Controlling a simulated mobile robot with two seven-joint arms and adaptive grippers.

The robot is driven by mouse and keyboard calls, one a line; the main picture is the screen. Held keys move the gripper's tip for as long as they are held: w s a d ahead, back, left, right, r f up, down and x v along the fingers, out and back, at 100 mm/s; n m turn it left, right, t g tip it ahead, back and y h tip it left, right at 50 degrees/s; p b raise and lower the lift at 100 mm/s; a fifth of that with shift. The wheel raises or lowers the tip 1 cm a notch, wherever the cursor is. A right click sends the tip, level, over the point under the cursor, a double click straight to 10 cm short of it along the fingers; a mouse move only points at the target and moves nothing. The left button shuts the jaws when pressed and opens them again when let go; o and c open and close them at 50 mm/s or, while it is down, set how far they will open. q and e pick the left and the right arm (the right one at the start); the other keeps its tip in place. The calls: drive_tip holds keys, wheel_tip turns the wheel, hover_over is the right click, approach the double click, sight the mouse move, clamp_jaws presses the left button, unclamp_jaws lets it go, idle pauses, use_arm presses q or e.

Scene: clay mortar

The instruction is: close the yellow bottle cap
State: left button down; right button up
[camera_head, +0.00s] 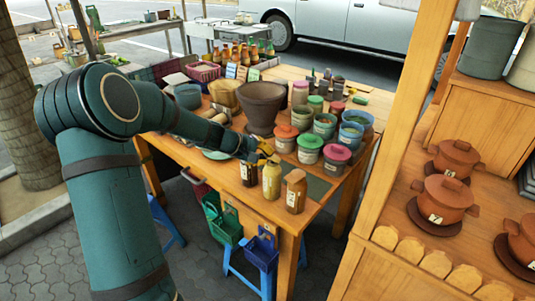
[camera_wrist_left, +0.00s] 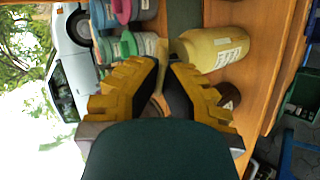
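The yellow bottle (camera_head: 271,182) stands upright near the front edge of the wooden table, between two other bottles. In the left wrist view the yellow bottle (camera_wrist_left: 217,46) appears sideways, with a pale label. My left gripper (camera_head: 266,151) is just above the bottle's top in the head view, and its fingers partly cover that area. In the left wrist view the left gripper's yellow fingers (camera_wrist_left: 164,62) are slightly apart with a narrow gap, close beside the bottle's top end. I see nothing clearly held between them. The cap cannot be made out clearly. My right gripper is out of view.
A dark bottle (camera_head: 248,173) stands left of the yellow one and a brown bottle (camera_head: 296,191) right. Lidded paint jars (camera_head: 309,149) crowd behind, beside a large brown pot (camera_head: 262,105). Green (camera_head: 222,225) and blue (camera_head: 261,249) baskets hang at the table front. A wooden post (camera_head: 400,125) rises right.

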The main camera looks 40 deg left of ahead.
use_arm(q)
drive_tip(key=shift+s+a+f+t+h, duration=0.1)
drive_tip(key=shift+s+f+t+h, duration=0.1)
drive_tip(key=shift+f+t+h, duration=0.45)
drive_tip(key=shift+s+a+f+t+h, duration=0.15)
drive_tip(key=shift+f+t, duration=0.15)
drive_tip(key=shift+t, duration=0.7)
drive_tip(key=shift+s+a+f+t+h, duration=0.1)
drive_tip(key=shift+s+f+t+h, duration=0.1)
drive_tip(key=shift+f+t+h, duration=0.45)
drive_tip(key=shift+r+t, duration=0.15)
drive_tip(key=shift+t, duration=0.15)
drive_tip(key=shift+d, duration=0.1)
drive_tip(key=c, duration=1.1)
unclamp_jaws()
drive_tip(key=shift+s, duration=0.1)
drive_tip(key=v, duration=1.2)
drive_tip(key=shift+r, duration=0.1)
